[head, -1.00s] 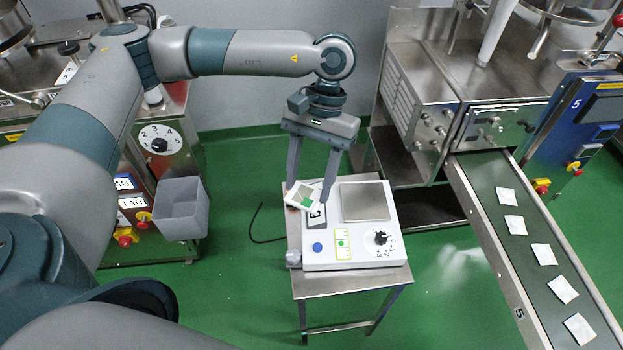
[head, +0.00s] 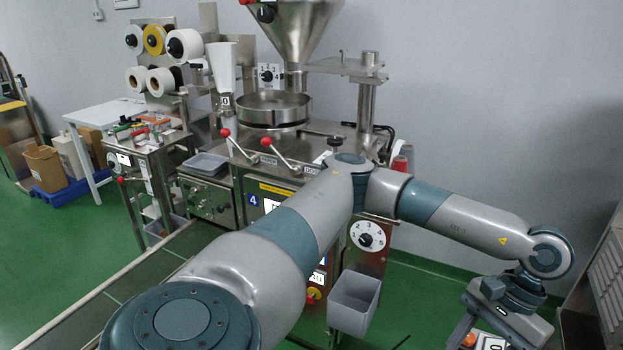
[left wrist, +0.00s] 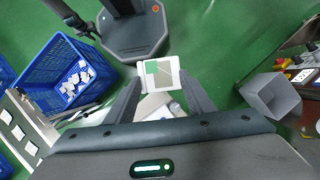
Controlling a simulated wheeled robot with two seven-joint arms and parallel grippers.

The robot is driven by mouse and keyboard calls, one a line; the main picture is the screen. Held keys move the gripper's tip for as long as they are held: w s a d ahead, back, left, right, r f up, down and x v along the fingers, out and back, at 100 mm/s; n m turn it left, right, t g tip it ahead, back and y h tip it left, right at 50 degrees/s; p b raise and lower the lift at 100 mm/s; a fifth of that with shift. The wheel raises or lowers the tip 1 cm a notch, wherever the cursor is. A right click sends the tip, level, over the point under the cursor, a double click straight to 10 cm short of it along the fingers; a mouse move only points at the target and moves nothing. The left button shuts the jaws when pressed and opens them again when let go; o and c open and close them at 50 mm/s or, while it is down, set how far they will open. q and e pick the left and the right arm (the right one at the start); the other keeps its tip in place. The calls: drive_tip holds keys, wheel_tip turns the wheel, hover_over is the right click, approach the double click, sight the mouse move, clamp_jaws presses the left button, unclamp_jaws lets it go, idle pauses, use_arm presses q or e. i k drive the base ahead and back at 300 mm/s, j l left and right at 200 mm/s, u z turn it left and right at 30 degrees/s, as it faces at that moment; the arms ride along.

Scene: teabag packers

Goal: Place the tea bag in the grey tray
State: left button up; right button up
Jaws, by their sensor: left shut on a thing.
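My left gripper (left wrist: 162,82) is shut on the tea bag (left wrist: 166,70), a flat white square with a green patch, in the left wrist view. In the head view the left gripper's hand is at the lower right; its fingertips and the tea bag cannot be made out there. A shallow grey tray (head: 204,165) sits on the machine at the centre left in the head view. A deeper grey bin (head: 354,304) hangs on the machine front, left of the hand; it also shows in the left wrist view (left wrist: 274,98). The right gripper is not in view.
A steel machine with a hopper (head: 295,30) stands behind my arm. A blue crate (left wrist: 60,75) holding several tea bags stands left in the left wrist view.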

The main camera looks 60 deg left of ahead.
sight(206, 167)
drive_tip(key=k, duration=0.2)
drive_tip(key=u, duration=1.9)
drive_tip(key=i+j, duration=0.15)
drive_tip(key=i, duration=0.6)
drive_tip(key=i+j, duration=0.1)
drive_tip(key=i, duration=0.7)
